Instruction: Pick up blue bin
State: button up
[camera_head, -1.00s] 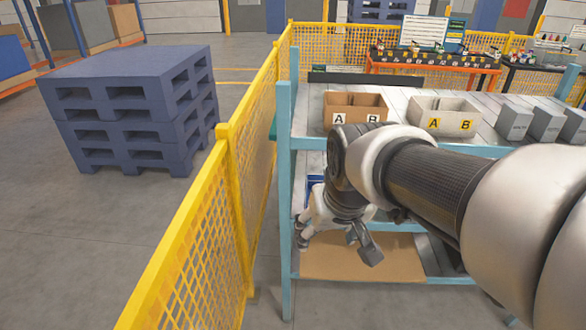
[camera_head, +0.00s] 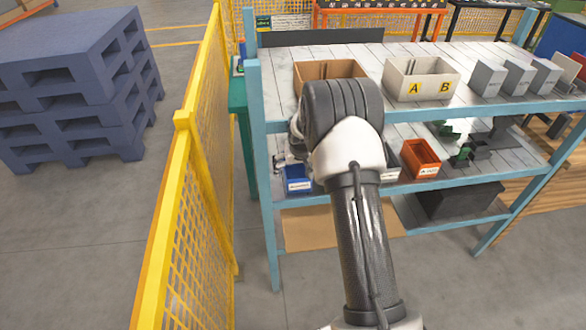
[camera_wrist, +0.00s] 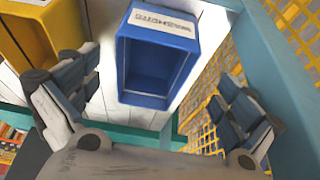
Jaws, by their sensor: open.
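The blue bin (camera_head: 298,179) sits on the middle shelf of the blue-framed rack, near its left end, with a white label on its front. In the wrist view the blue bin (camera_wrist: 158,62) lies ahead between the fingers, with its open inside and label showing. My gripper (camera_wrist: 155,108) is open and empty, with one finger on either side of the bin's width. The fingers look apart from the bin. In the head view my arm hides most of the gripper.
A yellow bin (camera_wrist: 38,30) stands close beside the blue bin in the wrist view. An orange-red bin (camera_head: 420,158) stands further right on the middle shelf. The rack's blue post (camera_head: 262,170) and the yellow mesh fence (camera_head: 190,200) are close on the left.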

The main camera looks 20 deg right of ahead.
aim_at(298, 176)
jog(key=b+x, duration=0.1)
jog(key=x, duration=0.3)
jog(key=b+x, duration=0.1)
jog(key=x, duration=0.2)
jog(key=shift+s+d+f+b, duration=0.15)
jog(key=shift+s+d+b, duration=0.1)
jog(key=shift+d+b, duration=0.05)
jog(key=c, duration=1.2)
jog(key=shift+s, duration=0.15)
